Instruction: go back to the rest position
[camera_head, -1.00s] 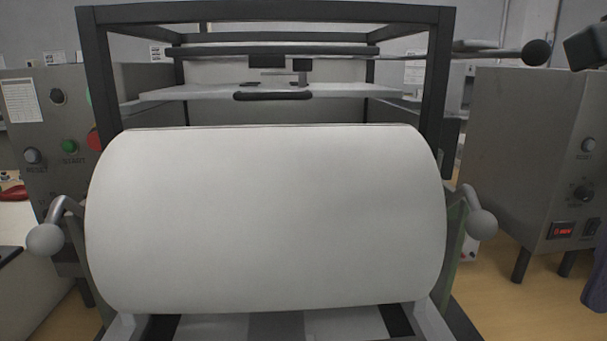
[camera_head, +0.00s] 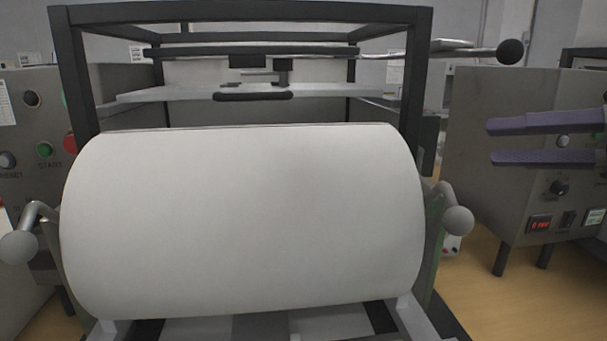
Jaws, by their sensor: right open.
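My right gripper (camera_head: 492,142) is at the right edge of the head view. Its two purple fingers point left and are spread apart, with nothing between them. It hangs in front of the right grey control box, clear of the machine frame. My left gripper is out of view.
A large white roll (camera_head: 243,220) fills the middle, inside a dark metal frame (camera_head: 240,13). Lever handles with grey balls stand at its left (camera_head: 19,247) and right (camera_head: 457,220). A rod with a black ball (camera_head: 509,51) juts right. Control boxes stand left (camera_head: 120,80) and right (camera_head: 480,150).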

